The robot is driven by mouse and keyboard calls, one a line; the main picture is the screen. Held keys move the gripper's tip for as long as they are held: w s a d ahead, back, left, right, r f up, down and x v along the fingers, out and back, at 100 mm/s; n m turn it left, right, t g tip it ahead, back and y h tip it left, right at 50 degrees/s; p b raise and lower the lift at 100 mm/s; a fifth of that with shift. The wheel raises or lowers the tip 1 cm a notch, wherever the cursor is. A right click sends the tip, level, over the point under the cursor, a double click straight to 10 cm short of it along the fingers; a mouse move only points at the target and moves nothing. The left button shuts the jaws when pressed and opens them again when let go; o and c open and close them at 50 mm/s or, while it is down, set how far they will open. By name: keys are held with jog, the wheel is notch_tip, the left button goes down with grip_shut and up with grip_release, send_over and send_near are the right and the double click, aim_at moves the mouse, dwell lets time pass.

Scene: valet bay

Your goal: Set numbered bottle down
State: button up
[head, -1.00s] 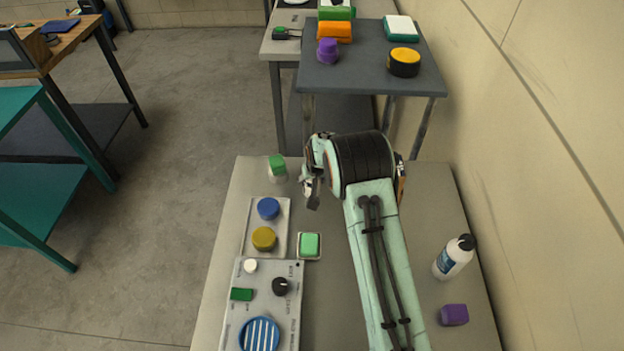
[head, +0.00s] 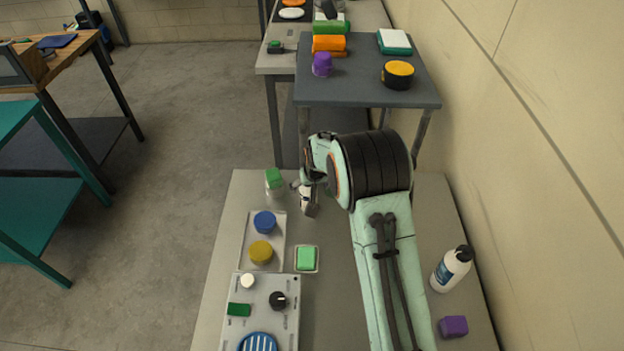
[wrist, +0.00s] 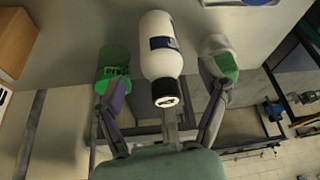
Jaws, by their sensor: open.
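A white bottle with a dark label and black cap (wrist: 162,50) is between the spread fingers of my gripper (wrist: 165,85) in the wrist view. Its cap faces the camera and carries a mark too small to read. Gaps show on both sides, so my gripper is open around it. In the head view my gripper (head: 308,195) is small and partly hidden by my wrist, and I cannot make out this bottle there. A green lettered jar (wrist: 115,62) is by the left finger. A pale jar with a green lid (wrist: 222,60) is by the right finger.
In the head view, the green-lidded jar (head: 275,182) stands just left of my gripper. A tray with blue (head: 264,222) and yellow (head: 261,251) lids is nearer. Another white bottle (head: 450,270) and a purple block (head: 453,326) are right of my arm.

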jog(key=s+d+r+g, duration=0.1)
jog(key=s+d+r, duration=0.3)
jog(key=s+r, duration=0.45)
jog(key=s+d+r+g, duration=0.1)
jog(key=s+d+r, duration=0.2)
jog(key=s+r, duration=0.5)
jog(key=s+d+m+g, duration=0.1)
jog(key=s+d+g, duration=0.1)
jog(key=s, duration=1.8)
jog(key=shift+s+d+g, duration=0.3)
jog(key=shift+s+d, duration=0.1)
jog(key=shift+d, duration=0.15)
